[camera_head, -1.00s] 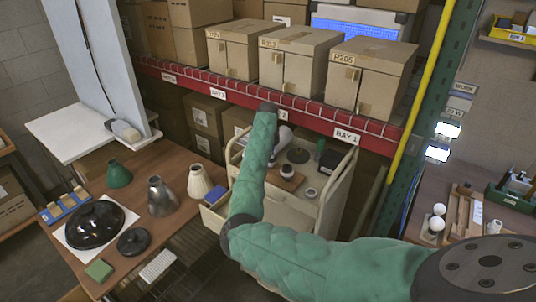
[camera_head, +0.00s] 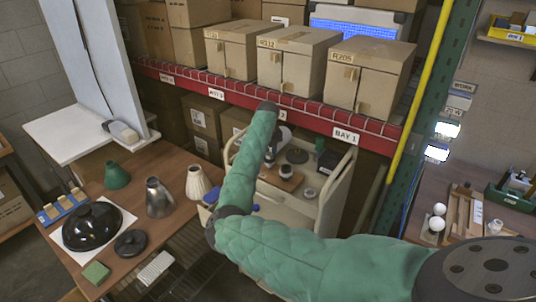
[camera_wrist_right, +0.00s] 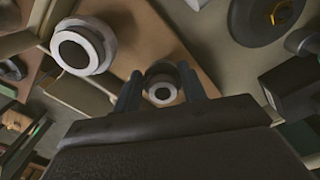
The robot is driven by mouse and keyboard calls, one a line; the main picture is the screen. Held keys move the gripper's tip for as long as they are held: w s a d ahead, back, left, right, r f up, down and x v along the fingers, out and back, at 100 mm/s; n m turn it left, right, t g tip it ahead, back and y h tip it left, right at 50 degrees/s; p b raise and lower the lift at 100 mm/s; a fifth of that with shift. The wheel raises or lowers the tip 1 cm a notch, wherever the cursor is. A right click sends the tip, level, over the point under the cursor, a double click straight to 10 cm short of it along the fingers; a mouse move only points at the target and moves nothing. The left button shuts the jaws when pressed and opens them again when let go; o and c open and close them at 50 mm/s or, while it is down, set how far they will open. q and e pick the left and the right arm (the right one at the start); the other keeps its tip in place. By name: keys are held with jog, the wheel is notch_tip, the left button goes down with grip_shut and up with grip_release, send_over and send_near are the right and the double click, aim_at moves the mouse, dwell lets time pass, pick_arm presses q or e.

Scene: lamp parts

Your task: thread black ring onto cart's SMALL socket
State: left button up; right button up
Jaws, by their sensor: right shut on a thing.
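My right gripper (camera_wrist_right: 160,82) is over the cart (camera_head: 325,212), its two fingers shut on the black ring (camera_wrist_right: 158,68). In the head view my arm hides much of the gripper. The small socket (camera_wrist_right: 162,93), a pale rim with a dark hole, shows between the fingertips, in line with the ring. I cannot tell whether the ring is around it or still above it. A larger white socket (camera_wrist_right: 82,51) stands to the left on the brown board (camera_wrist_right: 135,30); a white socket on the cart also shows in the head view (camera_head: 310,193). My left gripper is not in view.
A dark disc (camera_head: 297,156) and a dark box (camera_head: 328,161) sit on the cart. The red shelf beam (camera_head: 300,122) with cartons runs behind it. The wooden table (camera_head: 140,240) at left holds lamp shades and black lids.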

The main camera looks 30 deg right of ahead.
jog(key=shift+a+f, duration=0.1)
jog(key=shift+f, duration=0.05)
jog(key=m+b, duration=0.1)
jog(key=m, duration=0.2)
jog(key=shift+f, duration=0.1)
jog(key=m, duration=0.2)
jog(key=m+b, duration=0.1)
jog(key=shift+s+d+m, duration=0.15)
jog(key=shift+d+m, duration=0.2)
jog(key=shift+m, duration=0.05)
jog(key=o, duration=1)
jog(key=shift+c, duration=0.2)
jog(key=shift+r, duration=0.2)
